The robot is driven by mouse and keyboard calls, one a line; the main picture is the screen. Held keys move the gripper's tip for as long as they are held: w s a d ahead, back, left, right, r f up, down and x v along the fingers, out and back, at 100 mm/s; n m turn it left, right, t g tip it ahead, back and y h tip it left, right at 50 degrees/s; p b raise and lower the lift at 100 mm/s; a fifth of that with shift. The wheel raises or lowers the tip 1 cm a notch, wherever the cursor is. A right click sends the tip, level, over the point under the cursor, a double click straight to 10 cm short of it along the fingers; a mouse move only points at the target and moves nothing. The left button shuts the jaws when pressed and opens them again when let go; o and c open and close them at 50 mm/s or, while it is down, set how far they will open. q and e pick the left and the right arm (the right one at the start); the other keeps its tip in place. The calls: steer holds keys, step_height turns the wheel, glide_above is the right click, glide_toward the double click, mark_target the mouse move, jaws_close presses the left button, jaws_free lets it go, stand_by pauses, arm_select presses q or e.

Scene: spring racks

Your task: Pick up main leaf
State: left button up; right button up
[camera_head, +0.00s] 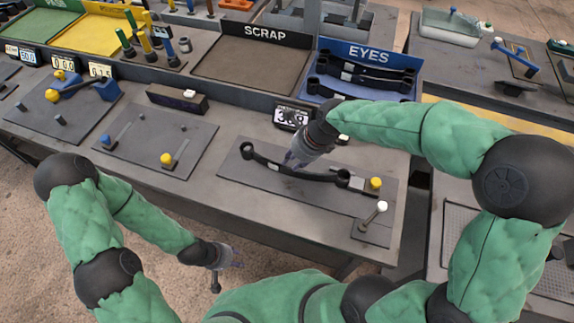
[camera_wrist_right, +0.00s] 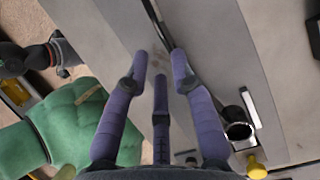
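The main leaf, a long dark curved spring leaf (camera_head: 270,166) with an eye at each end, lies on a grey plate (camera_head: 232,175) at the front of the bench. In the right wrist view its strip (camera_wrist_right: 157,18) runs down to an eye (camera_wrist_right: 238,128). My right gripper (camera_head: 292,160) is at the leaf's middle, hiding part of it. In the wrist view its purple fingers (camera_wrist_right: 160,70) stand apart, with the leaf by the right finger and no clear grip. My left gripper (camera_head: 232,258) hangs low before the bench's front edge; its finger state is unclear.
A yellow knob (camera_head: 376,183) and a white-tipped lever (camera_head: 375,215) stand by the leaf's right end. Behind are the SCRAP tray (camera_head: 250,75) and the blue EYES bin (camera_head: 318,88) holding several dark leaves. Another fixture plate (camera_head: 145,150) lies left.

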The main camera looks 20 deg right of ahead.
mark_target(286, 167)
steer(key=shift+x, duration=1.15)
steer(key=b+x, duration=0.1)
steer(key=x, duration=0.1)
steer(key=b+x, duration=0.2)
steer(key=shift+w+d+f, duration=0.1)
steer(key=shift+d+f, duration=0.05)
steer(key=shift+f, duration=0.1)
steer(key=shift+w+f, duration=0.1)
steer(key=shift+f, duration=0.2)
steer(key=shift+c, duration=0.3)
jaws_close()
steer(key=shift+w+r, duration=0.1)
steer(key=shift+r, duration=0.1)
